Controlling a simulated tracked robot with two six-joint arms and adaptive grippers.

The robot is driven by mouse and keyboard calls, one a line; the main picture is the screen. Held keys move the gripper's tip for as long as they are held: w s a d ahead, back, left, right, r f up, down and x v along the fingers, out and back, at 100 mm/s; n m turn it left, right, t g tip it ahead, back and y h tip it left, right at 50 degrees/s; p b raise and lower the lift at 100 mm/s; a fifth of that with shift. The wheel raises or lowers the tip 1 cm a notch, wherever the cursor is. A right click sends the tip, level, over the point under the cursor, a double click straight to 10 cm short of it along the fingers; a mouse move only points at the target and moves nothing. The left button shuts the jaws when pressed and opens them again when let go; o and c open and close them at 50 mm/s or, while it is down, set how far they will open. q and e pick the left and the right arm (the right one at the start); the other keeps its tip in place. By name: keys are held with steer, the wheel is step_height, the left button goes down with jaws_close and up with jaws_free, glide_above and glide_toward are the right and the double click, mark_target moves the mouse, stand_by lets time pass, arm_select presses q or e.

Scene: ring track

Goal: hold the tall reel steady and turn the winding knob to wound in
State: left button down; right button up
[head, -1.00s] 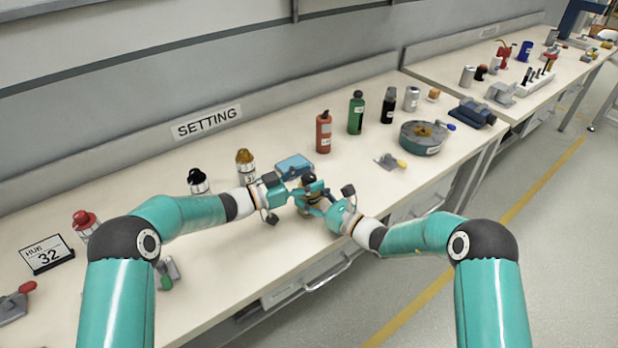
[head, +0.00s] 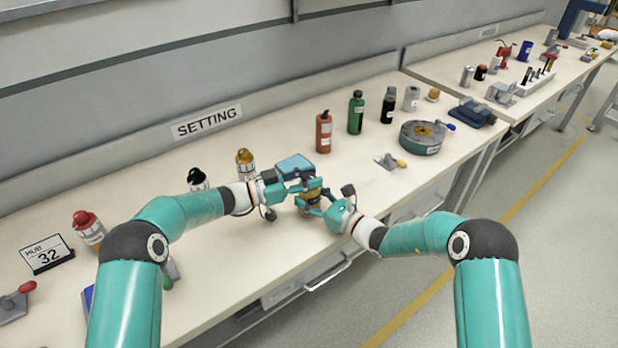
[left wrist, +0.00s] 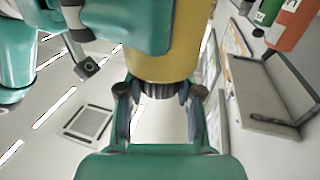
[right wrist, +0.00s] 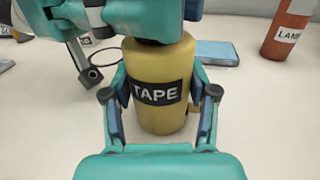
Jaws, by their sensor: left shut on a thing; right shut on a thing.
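The tall reel is a yellow cylinder with a black TAPE label; it stands upright on the bench and fills the middle of the right wrist view (right wrist: 160,112). In the head view it is small and partly hidden (head: 311,192). Its dark ribbed winding knob (left wrist: 160,90) shows in the left wrist view at the end of the yellow body. My left gripper (head: 303,182) is shut on the knob, at the reel's top. My right gripper (head: 322,205) is shut on the reel's body, one finger on each side. The knob's setting cannot be read.
A blue flat box (head: 295,165) lies just behind the reel. An orange bottle (head: 323,132), a green bottle (head: 356,112) and a round teal tin (head: 422,138) stand further right. An amber-capped bottle (head: 245,163) is behind my left arm. The bench front is close.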

arm_select(q)
steer(key=shift+w+m+g+h, duration=0.1)
steer(key=shift+m+g+h, duration=0.3)
steer(key=shift+m+g, duration=0.7)
arm_select(e)
steer(key=shift+a, duration=0.1)
steer(key=shift+s, duration=0.1)
arm_select(q)
steer(key=c, duration=0.7)
jaws_free()
steer(key=shift+g, duration=0.4)
steer(key=shift+a, duration=0.15)
steer(key=a, duration=0.4)
steer(key=s+a, duration=0.1)
steer(key=a, duration=0.2)
steer(key=s+a, duration=0.1)
steer(key=a, duration=0.3)
steer(key=shift+s+a+f, duration=0.1)
steer(key=shift+s+a, duration=0.15)
steer(key=shift+a, duration=0.05)
arm_select(e)
steer(key=o, duration=1.4)
